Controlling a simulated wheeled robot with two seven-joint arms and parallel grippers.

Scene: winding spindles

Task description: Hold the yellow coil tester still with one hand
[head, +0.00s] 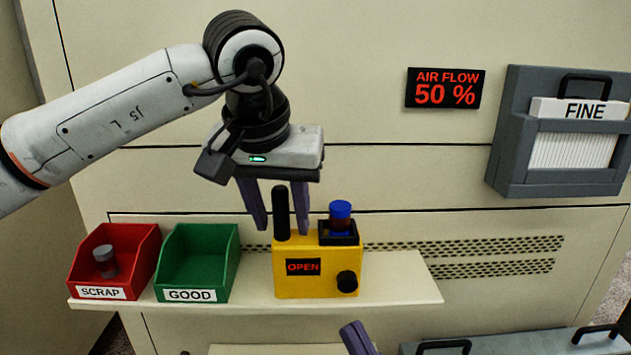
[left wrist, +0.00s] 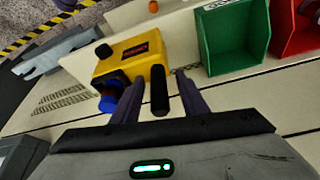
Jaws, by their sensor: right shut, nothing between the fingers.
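The yellow coil tester (head: 318,262) stands upright on the cream shelf, with an "OPEN" display and a black knob on its front. A black upright post (head: 281,213) rises from its left top. A blue-topped coil (head: 340,215) sits in the black socket at its right top. My left gripper (head: 279,228) is open above the tester, one finger on each side of the post. The left wrist view also shows the post (left wrist: 159,92) between the spread fingers, with gaps. My right gripper (head: 357,338) shows only as a purple fingertip at the bottom edge, empty.
A red SCRAP bin (head: 113,248) holding a grey coil (head: 105,262) and a green GOOD bin (head: 197,262) stand left on the shelf (head: 400,285). An "AIR FLOW 50 %" sign (head: 445,88) and a grey FINE holder (head: 555,180) are on the wall. The shelf's right end is clear.

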